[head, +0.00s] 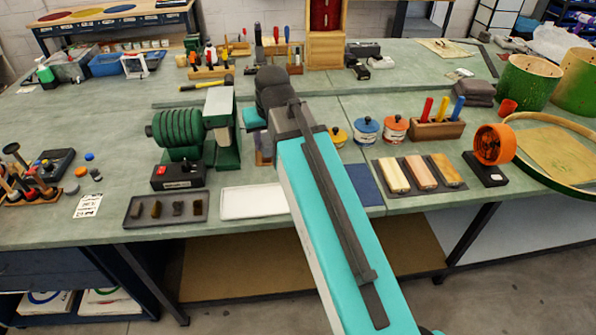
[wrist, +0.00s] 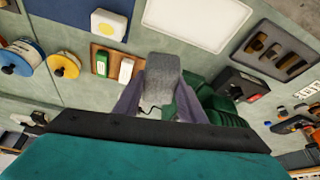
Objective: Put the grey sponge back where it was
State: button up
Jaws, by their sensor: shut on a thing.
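My gripper (wrist: 160,98) is shut on the grey sponge (wrist: 163,72) in the wrist view, with one finger on each side of it. The sponge is a plain grey block with its near end hidden by the gripper. It is held above the bench, just beside the green machine (wrist: 208,104). In the head view my arm hides the fingers and the sponge. A brown holder (wrist: 117,62) with a white and a green block lies to the left of the sponge in the wrist view. I cannot tell where the sponge was before.
An empty white tray (head: 253,201) and a dark tray (head: 166,210) with several small blocks lie along the front edge. The green machine (head: 195,133) stands left of my arm. Blue (head: 367,131) and orange (head: 395,129) tins stand to the right. A blue mat (head: 365,184) is partly hidden.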

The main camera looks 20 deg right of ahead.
jog(key=shift+s+f, duration=0.85)
jog(key=shift+f, duration=0.2)
jog(key=shift+s+f, duration=0.85)
jog(key=shift+f, duration=0.15)
jog(key=shift+s, duration=0.1)
